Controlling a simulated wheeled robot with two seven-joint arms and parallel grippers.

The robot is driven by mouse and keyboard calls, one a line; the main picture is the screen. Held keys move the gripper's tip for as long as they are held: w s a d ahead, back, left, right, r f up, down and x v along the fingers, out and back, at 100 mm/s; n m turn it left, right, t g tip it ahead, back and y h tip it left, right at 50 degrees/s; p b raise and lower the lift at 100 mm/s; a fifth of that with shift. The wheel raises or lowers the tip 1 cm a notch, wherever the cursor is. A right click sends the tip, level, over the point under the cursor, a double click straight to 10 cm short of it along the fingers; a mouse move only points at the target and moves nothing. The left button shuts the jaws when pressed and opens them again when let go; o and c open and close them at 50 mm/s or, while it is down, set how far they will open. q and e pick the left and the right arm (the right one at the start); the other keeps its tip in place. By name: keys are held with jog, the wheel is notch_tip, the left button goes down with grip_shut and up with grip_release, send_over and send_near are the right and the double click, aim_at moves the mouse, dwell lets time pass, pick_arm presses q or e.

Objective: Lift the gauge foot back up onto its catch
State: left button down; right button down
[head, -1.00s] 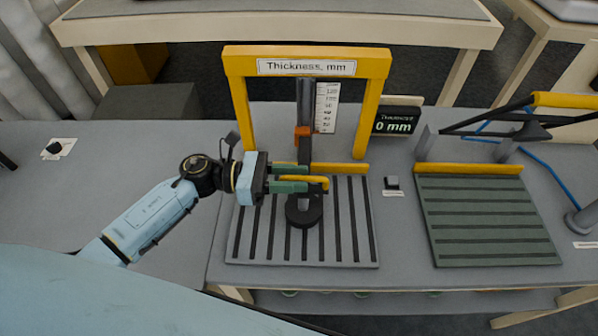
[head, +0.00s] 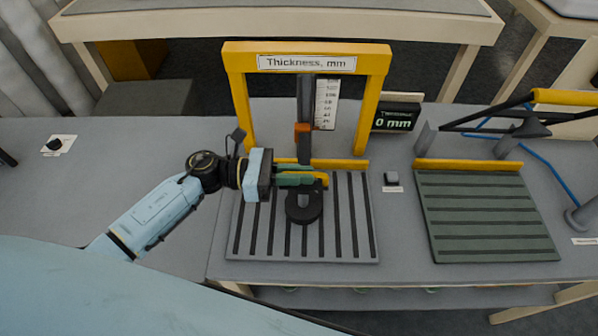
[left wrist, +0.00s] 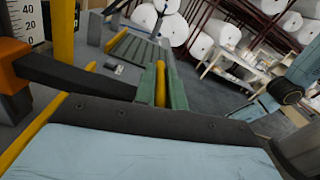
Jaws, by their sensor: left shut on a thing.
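The thickness gauge stands on the table as a yellow frame (head: 376,105) with a scale (head: 327,103) and a dark vertical post. Its round black foot (head: 304,210) is low, at the slatted grey plate (head: 350,235). An orange piece (head: 302,131) sits on the post above; it also shows in the left wrist view (left wrist: 12,65). My left gripper (head: 310,178) is shut on the yellow handle (head: 322,179) above the foot; the handle shows between its green fingers in the left wrist view (left wrist: 160,84). I cannot make out the catch. My right gripper is not in view.
A display (head: 396,117) reads 0 mm. A green slatted plate (head: 485,220) and a black-armed device (head: 500,125) stand farther right. The table left of my arm is mostly clear.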

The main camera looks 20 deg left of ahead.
pick_arm(q)
notch_tip(320, 180, up, 14)
jog(key=p, duration=0.6)
jog(key=shift+f, duration=0.15)
jog(key=shift+w, duration=0.1)
jog(key=c, duration=1.8)
grip_release()
jog(key=shift+c, duration=0.2)
jog(key=o, duration=0.4)
jog(key=shift+c, duration=0.2)
jog(key=shift+f, duration=0.1)
